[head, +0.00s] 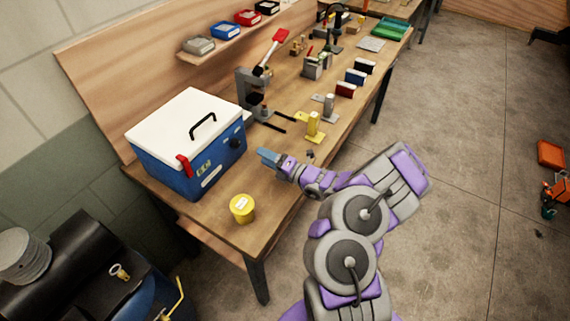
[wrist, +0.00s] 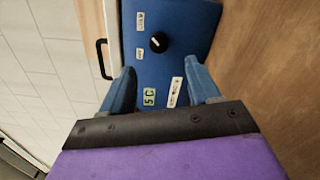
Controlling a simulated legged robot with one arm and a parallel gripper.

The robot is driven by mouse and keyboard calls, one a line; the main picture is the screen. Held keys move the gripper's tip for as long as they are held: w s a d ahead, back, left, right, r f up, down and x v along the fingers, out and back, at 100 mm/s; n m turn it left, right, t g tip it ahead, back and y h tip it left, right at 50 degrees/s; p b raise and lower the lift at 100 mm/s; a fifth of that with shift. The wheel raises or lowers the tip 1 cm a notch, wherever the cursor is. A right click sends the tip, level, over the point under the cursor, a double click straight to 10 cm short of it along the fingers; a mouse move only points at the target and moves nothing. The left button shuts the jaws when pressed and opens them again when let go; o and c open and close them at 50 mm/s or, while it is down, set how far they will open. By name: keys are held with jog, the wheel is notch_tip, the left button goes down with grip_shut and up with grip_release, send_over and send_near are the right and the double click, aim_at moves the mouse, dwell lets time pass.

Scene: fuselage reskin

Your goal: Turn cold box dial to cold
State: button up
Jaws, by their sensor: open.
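The cold box (head: 206,167) is blue with a white lid and stands at the near left end of the workbench. Its round black dial (wrist: 160,45) is on the side face, with a small white mark on its left part. The dial shows dark on the box's right face in the head view (head: 235,142). Small white labels sit beside the dial; I cannot read them surely. A small display (wrist: 149,97) seems to read 5 C. My gripper (head: 262,155) is open and empty, to the right of the box and apart from it. Its blue fingers (wrist: 160,76) point toward the dial face.
A yellow tub (head: 242,209) stands on the workbench (head: 218,222) near its front corner. A grey stand (head: 250,92) and a yellow piece (head: 314,128) stand farther along. A black handle (head: 203,125) rises from the lid. The bench between box and gripper looks clear.

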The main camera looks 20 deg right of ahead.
jog(key=p+v, duration=0.1)
jog(key=v, duration=0.6)
dwell(0.4)
jog(key=s+a+r+n+g+y, duration=0.35)
jog(key=a+r+n+g, duration=0.25)
jog(key=a+r+n, duration=0.35)
jog(key=s+a+r+n+g+y, duration=0.3)
jog(key=s+a+r+n+g, duration=0.2)
jog(key=a+r+n, duration=0.4)
jog(key=s+a+r+n+g+h, duration=0.2)
jog(key=s+a+n+g, duration=0.35)
jog(key=s+n, duration=0.25)
jog(key=s+n+g+h, duration=0.3)
jog(key=s+n+h, duration=0.5)
jog(key=s, duration=0.4)
jog(key=s+d+n+t+h, duration=0.3)
jog(key=s+d+n+h, duration=0.4)
jog(key=d, duration=0.6)
jog(key=s+n, duration=0.2)
jog(key=s, duration=0.1)
jog(key=shift+d, duration=0.35)
